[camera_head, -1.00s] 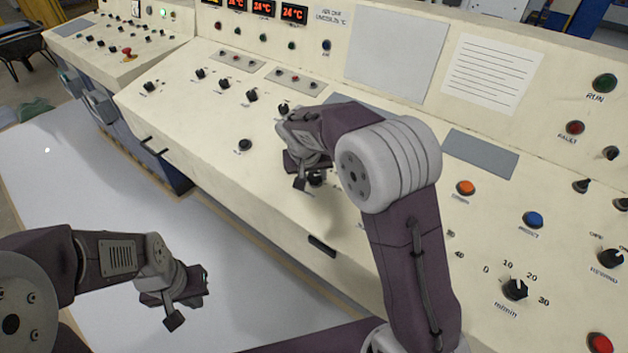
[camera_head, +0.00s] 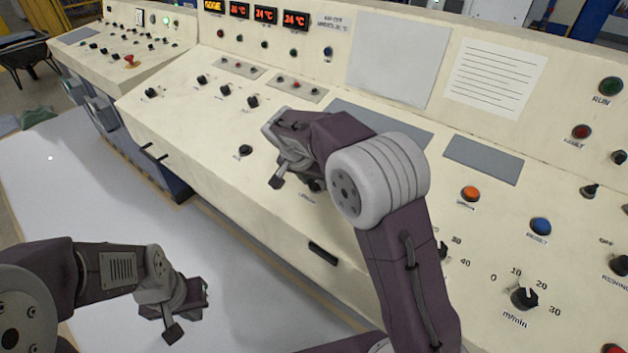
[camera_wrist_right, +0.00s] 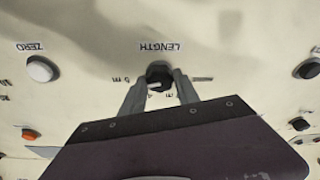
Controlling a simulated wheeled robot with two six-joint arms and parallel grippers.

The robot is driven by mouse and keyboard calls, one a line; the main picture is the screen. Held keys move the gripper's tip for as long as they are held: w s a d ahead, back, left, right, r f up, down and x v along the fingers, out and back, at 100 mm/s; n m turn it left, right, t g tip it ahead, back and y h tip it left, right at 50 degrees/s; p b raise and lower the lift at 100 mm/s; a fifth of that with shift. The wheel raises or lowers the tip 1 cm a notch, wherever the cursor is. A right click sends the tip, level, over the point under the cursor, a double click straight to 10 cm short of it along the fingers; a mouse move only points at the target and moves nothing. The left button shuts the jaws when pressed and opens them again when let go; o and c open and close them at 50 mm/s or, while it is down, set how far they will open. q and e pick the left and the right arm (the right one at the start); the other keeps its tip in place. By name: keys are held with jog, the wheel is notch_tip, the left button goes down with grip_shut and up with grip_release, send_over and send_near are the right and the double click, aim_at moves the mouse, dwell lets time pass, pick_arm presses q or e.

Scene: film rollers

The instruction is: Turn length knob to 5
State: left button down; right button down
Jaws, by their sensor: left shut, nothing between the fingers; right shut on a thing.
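The length knob (camera_wrist_right: 158,74) is a small black knob on the cream panel, under an upside-down LENGTH label in the right wrist view. A pale pointer mark on it faces down and slightly left there; the scale marks around it are too small to read surely. My right gripper (camera_wrist_right: 160,92) has its two grey fingers on either side of the knob, shut on it. In the head view my right gripper (camera_head: 296,182) reaches down to the panel and mostly hides the knob. My left gripper (camera_head: 188,312) is shut and empty, away from the panel at lower left.
A black knob (camera_head: 245,151) sits left of my right gripper. The m/min dial (camera_head: 524,298) and orange button (camera_head: 470,193) are further right. A drawer handle (camera_head: 323,253) is below.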

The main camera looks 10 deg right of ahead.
jog(key=shift+w+r, duration=0.1)
jog(key=shift+r, duration=0.05)
jog(key=c, duration=0.9)
grip_release()
jog(key=p+v, duration=0.1)
jog(key=v, duration=0.8)
jog(key=shift+p, duration=0.35)
jog(key=shift+a, duration=0.1)
